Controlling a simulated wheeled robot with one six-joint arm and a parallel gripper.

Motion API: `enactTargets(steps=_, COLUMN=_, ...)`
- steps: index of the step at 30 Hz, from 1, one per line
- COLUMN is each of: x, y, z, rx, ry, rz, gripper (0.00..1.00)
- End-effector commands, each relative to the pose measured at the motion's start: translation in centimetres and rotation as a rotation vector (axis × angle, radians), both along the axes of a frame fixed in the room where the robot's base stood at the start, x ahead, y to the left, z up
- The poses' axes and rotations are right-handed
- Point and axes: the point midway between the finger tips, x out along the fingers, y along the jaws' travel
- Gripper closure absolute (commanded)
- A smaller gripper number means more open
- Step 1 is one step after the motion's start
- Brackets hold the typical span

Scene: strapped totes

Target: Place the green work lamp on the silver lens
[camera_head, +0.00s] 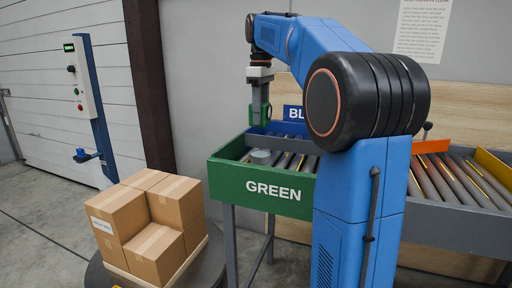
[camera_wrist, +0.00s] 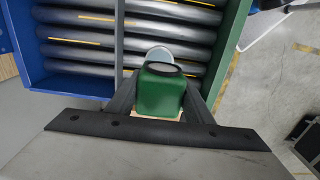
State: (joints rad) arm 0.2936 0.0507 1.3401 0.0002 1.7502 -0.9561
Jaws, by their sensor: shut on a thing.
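The green work lamp (camera_wrist: 160,92) is between the two fingers of my gripper (camera_wrist: 160,100) in the wrist view. In the head view the lamp (camera_head: 267,111) shows partly behind my gripper (camera_head: 259,112), which points down. My gripper is shut on the lamp and holds it in the air above the rollers. The silver lens (camera_head: 261,157), a short grey disc, lies on the rollers near the green end wall, below the lamp. In the wrist view the lens (camera_wrist: 160,55) shows just past the lamp, which hides part of it.
The roller bay has a green wall (camera_head: 262,190) marked GREEN and a blue wall (camera_head: 293,113). Cardboard boxes (camera_head: 155,218) stand on a round table at the lower left. Bare rollers (camera_wrist: 125,35) lie around the lens.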

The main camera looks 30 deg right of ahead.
Motion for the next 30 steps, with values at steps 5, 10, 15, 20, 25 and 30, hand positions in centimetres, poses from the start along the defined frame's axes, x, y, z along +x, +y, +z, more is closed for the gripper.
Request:
enactTargets(steps=5, x=-0.1, y=0.0, z=-2.4, rx=0.000, ry=0.003, rz=0.000, gripper=0.81)
enactTargets(steps=10, x=-0.1, y=0.0, z=-4.9, rx=0.001, ry=0.002, rz=0.000, gripper=0.81)
enactTargets(steps=15, x=0.0, y=0.0, z=-5.9, rx=0.000, ry=0.000, rz=0.000, gripper=0.81)
enactTargets(steps=20, x=-0.1, y=0.0, z=-7.4, rx=0.000, ry=0.001, rz=0.000, gripper=0.81)
enactTargets(steps=25, x=-0.1, y=0.0, z=-9.6, rx=0.000, ry=0.001, rz=0.000, gripper=0.81)
enactTargets(steps=30, x=0.0, y=0.0, z=-9.8, rx=-0.001, ry=-0.001, rz=0.000, gripper=0.81)
